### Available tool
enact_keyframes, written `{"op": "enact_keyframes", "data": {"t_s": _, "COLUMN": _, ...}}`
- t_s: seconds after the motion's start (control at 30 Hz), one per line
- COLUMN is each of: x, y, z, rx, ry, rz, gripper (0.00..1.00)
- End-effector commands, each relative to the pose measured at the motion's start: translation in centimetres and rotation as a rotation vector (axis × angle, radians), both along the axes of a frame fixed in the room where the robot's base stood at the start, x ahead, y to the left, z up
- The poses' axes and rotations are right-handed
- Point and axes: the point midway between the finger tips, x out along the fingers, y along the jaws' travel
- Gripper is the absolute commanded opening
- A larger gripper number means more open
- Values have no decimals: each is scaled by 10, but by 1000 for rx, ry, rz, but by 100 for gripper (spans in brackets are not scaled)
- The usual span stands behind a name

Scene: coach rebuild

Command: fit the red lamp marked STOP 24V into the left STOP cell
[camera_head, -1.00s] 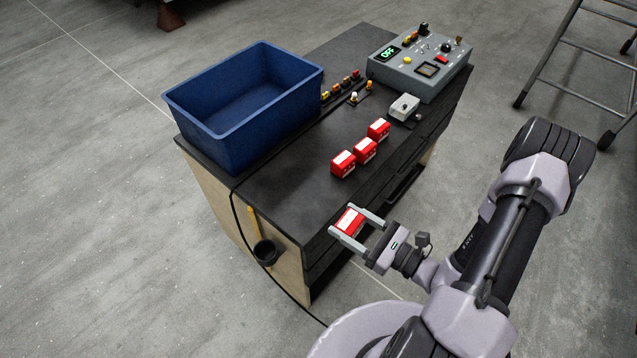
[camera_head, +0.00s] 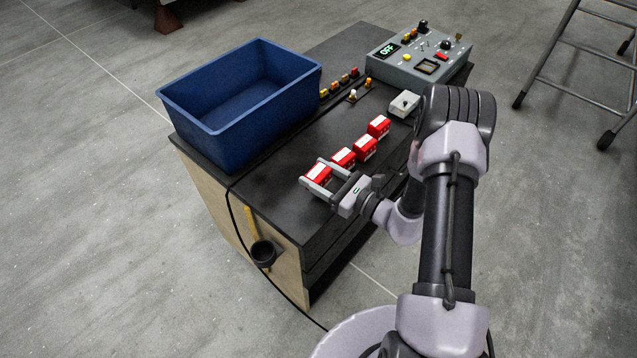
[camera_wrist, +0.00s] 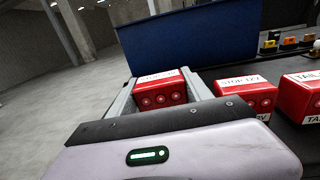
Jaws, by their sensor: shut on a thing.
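My gripper (camera_head: 311,172) is shut on a red lamp (camera_head: 318,174) with a white label on top, near the front end of the dark bench top. In the wrist view this lamp (camera_wrist: 160,92) sits between the two fingers, roughly level; its label is too small to read surely. Three more red lamps stand in a row beyond it: the nearest (camera_head: 344,157) is marked STOP 12V in the wrist view (camera_wrist: 247,93), then a middle one (camera_head: 365,148), whose label begins TAIL, and a far one (camera_head: 379,127). I cannot make out a STOP cell.
A blue bin (camera_head: 240,102) stands at the bench's left. A grey control box (camera_head: 420,62) reading OFF is at the back, with a small grey box (camera_head: 404,104) before it and small coloured parts (camera_head: 338,86) beside the bin.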

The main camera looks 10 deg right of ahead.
Motion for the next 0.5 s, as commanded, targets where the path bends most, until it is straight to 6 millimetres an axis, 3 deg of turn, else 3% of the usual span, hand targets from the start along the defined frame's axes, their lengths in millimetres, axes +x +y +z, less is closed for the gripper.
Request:
{"op": "enact_keyframes", "data": {"t_s": 0.03, "x": -2, "y": 0, "z": -20, "rx": 3, "ry": 6, "rz": -1, "gripper": 13}}
{"op": "enact_keyframes", "data": {"t_s": 0.1, "x": -2, "y": 0, "z": -27, "rx": 1, "ry": 5, "rz": -1, "gripper": 13}}
{"op": "enact_keyframes", "data": {"t_s": 0.43, "x": -2, "y": -1, "z": -29, "rx": 0, "ry": 4, "rz": -1, "gripper": 13}}
{"op": "enact_keyframes", "data": {"t_s": 0.47, "x": -2, "y": -1, "z": -28, "rx": 0, "ry": 4, "rz": -1, "gripper": 64}}
{"op": "enact_keyframes", "data": {"t_s": 0.5, "x": -2, "y": -1, "z": -28, "rx": 0, "ry": 4, "rz": -1, "gripper": 72}}
